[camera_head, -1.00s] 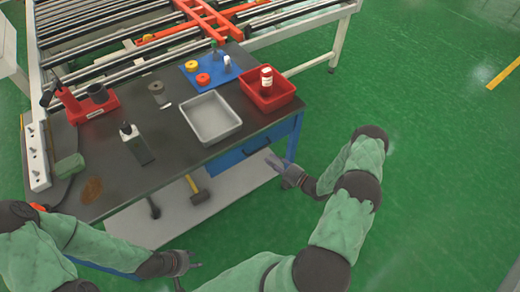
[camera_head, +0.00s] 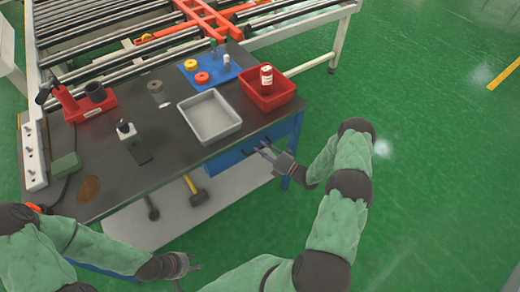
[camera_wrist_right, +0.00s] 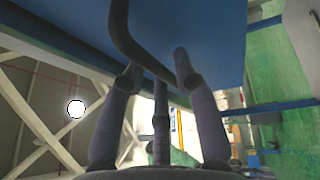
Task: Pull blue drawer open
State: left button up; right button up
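The blue drawer (camera_head: 228,160) is in the workbench, under the right part of its top; its front looks closed. Its dark handle (camera_wrist_right: 128,40) crosses the upper middle of the right wrist view as a bent bar. My right gripper (camera_head: 263,150) is at the drawer front by the handle. In the right wrist view its fingers (camera_wrist_right: 158,75) are spread, with the handle bar reaching between their tips; I see no firm grip. My left gripper (camera_head: 192,262) hangs low in front of the bench, apart from the drawer, with its fingers apart and empty.
The dark benchtop (camera_head: 165,125) holds a grey tray (camera_head: 212,133), a red bin (camera_head: 285,90) with a bottle, and a red holder (camera_head: 85,103). A hammer (camera_head: 196,193) lies on the lower shelf. The green floor right of the bench is clear.

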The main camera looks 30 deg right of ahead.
jog(key=shift+w+a+r, duration=0.1)
jog(key=shift+w+a, duration=0.1)
jog(key=shift+w, duration=0.2)
grip_shut()
jog(key=s+d+p, duration=0.1)
jog(key=s+d, duration=0.1)
jog(key=s, duration=2.3)
jog(key=shift+s, duration=0.3)
jog(key=shift+d, duration=0.1)
grip_release()
